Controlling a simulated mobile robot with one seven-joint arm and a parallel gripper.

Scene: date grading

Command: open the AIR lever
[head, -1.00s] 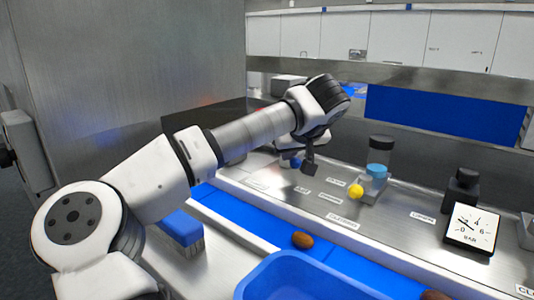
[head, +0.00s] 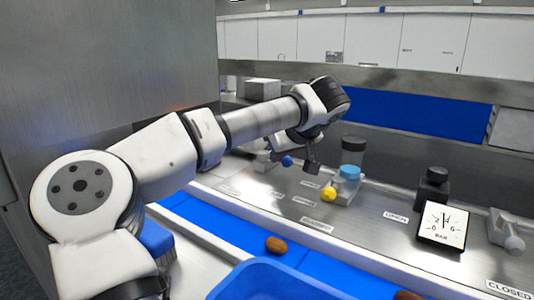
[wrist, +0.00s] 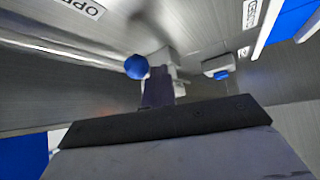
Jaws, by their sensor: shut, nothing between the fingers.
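A blue ball knob (head: 287,161) shows on the steel panel just left of my gripper (head: 312,168). It also shows in the wrist view (wrist: 137,67), close to the left of the shut fingers (wrist: 158,88). Whether they touch it I cannot tell. A label partly reading OPEN (wrist: 78,5) lies at the top left of the wrist view. No AIR label is readable, so I cannot confirm that this knob is the AIR lever. My gripper is shut and empty, pointing down. The BAR gauge (head: 442,226) has its needle nearly upright.
A dark valve-like block (head: 433,188) stands behind the gauge. A blue tray (head: 275,283) and a brown date (head: 276,245) are in front. A CLOSED label (head: 508,289) lies at lower right.

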